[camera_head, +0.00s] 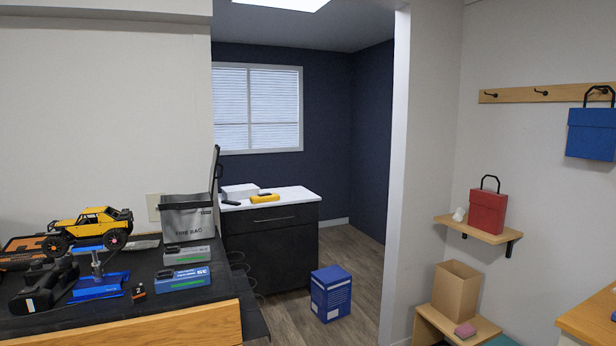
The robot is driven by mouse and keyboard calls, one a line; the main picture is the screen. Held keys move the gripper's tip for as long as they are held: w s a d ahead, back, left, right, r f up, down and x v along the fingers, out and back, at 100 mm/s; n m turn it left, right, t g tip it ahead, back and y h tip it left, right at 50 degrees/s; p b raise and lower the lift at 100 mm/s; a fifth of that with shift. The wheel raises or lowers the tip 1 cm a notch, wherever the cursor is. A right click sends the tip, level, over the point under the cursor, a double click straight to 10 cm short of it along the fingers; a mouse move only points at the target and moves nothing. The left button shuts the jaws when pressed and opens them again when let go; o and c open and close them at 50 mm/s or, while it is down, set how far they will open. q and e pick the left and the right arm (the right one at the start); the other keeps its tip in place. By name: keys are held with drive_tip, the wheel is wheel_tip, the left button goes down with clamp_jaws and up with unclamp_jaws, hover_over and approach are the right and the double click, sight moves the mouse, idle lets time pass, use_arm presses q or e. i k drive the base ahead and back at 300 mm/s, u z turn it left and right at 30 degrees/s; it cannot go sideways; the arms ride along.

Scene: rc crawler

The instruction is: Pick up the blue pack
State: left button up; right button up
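A flat blue pack (182,279) with a pale top and a green stripe on its front lies on the black mat of the workbench at left. A similar grey pack (188,256) with a green stripe lies just behind it. A small black and orange block marked 2 (138,292) sits left of the blue pack. A blue stand (98,287) is farther left. Neither of my grippers shows in the head view.
On the bench (170,327) are a yellow toy crawler (92,226), a black transmitter-like device (43,287) and a grey fire bag (187,217). A blue box (331,293) stands on the floor. A blue bag (592,134) hangs at right. Floor shows through the doorway.

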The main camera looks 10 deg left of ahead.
sight(167, 281)
drive_tip(key=z, duration=1.15)
drive_tip(key=i, duration=0.3)
drive_tip(key=u, duration=0.75)
drive_tip(key=i, duration=1.25)
drive_tip(key=u, duration=1.65)
drive_tip(key=i, duration=0.45)
drive_tip(key=z, duration=1.55)
drive_tip(key=i, duration=0.95)
drive_tip(key=u, duration=1.95)
